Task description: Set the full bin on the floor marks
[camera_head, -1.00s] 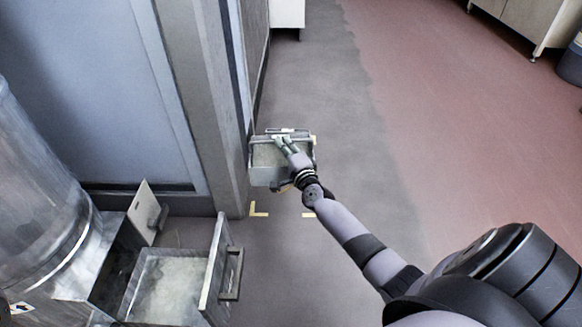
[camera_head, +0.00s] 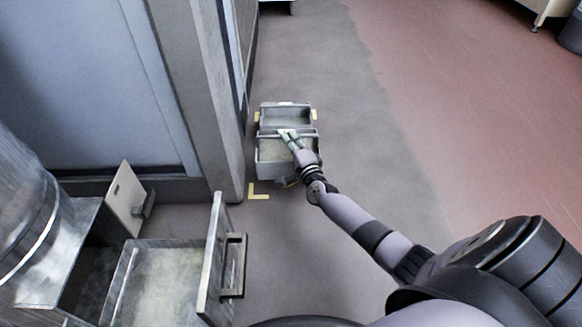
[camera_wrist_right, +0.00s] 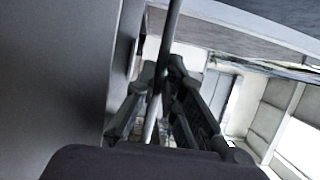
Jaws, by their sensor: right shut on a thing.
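A grey metal bin (camera_head: 272,168) with pale grainy contents hangs or stands beside the wall corner, in front of a second grey bin (camera_head: 286,107). My right gripper (camera_head: 288,136) is shut on its handle bar; the bar also shows between the fingers in the right wrist view (camera_wrist_right: 165,55). I cannot tell whether the held bin touches the floor. Yellow floor marks show at the near left (camera_head: 257,192), and at the left and right sides of the second bin (camera_head: 314,115). The left gripper is not in view.
At the lower left, an open metal drawer (camera_head: 213,262) with pale material juts from a machine with a steel cylinder (camera_head: 30,215). A grey wall post (camera_head: 205,100) stands close left of the bins. Grey floor to the right is clear.

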